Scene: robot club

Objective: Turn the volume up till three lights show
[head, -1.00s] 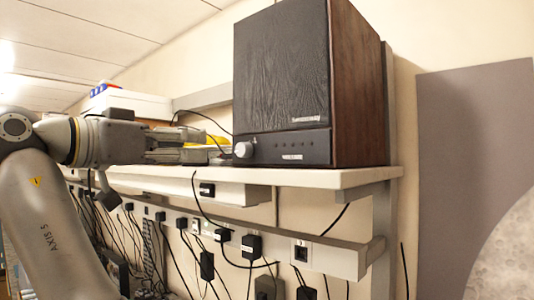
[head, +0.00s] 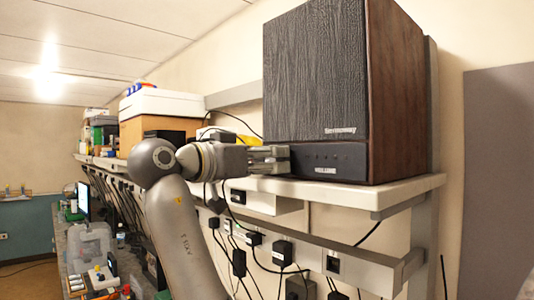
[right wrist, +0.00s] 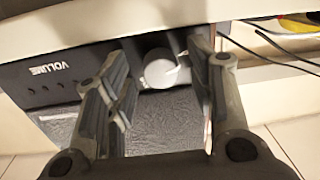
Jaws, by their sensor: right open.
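The dark-fronted speaker (head: 318,80) stands on the white shelf, with a black control panel (head: 325,160) along its bottom. The pale round volume knob (right wrist: 158,70) shows in the right wrist view, beside the label VOLUME (right wrist: 48,69). My right gripper (head: 284,158) is level with the panel at its left end and hides the knob in the head view. In the right wrist view the gripper (right wrist: 160,62) is open, one finger on each side of the knob. I cannot tell whether they touch it. The small panel lights (right wrist: 50,86) look dark. My left gripper is not in view.
The white shelf (head: 360,193) runs under the speaker. Cables and plugs (head: 283,253) hang below it. A white box (head: 160,103) and a yellow item (head: 248,141) stand farther left. A grey board (head: 500,170) is on the wall at right.

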